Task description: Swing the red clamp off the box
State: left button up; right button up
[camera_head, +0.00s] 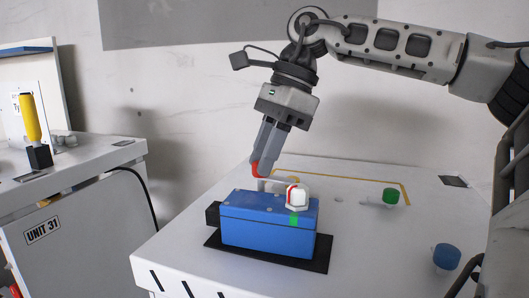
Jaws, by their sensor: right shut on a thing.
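A blue box (268,237) sits on a black base plate (322,256) on a white table. A white knob-like part with a red stripe (297,196) stands on top of it, above a green mark (294,219) on the front. The red clamp (255,168) shows as a small red part at my right gripper's fingertips, behind the box's left top. My right gripper (263,163) points down and is shut on it; the fingers hide most of the clamp. My left gripper is not in view.
A black cable hangs between.

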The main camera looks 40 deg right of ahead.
jog(key=shift+n, duration=0.6)
jog(key=shift+g, duration=0.3)
jog(key=o, duration=1)
jog(key=shift+r, duration=0.15)
jog(key=v, duration=1.5)
jog(key=shift+s+d+r, duration=0.1)
jog(key=shift+d+r, duration=0.1)
jog(key=shift+r, duration=0.1)
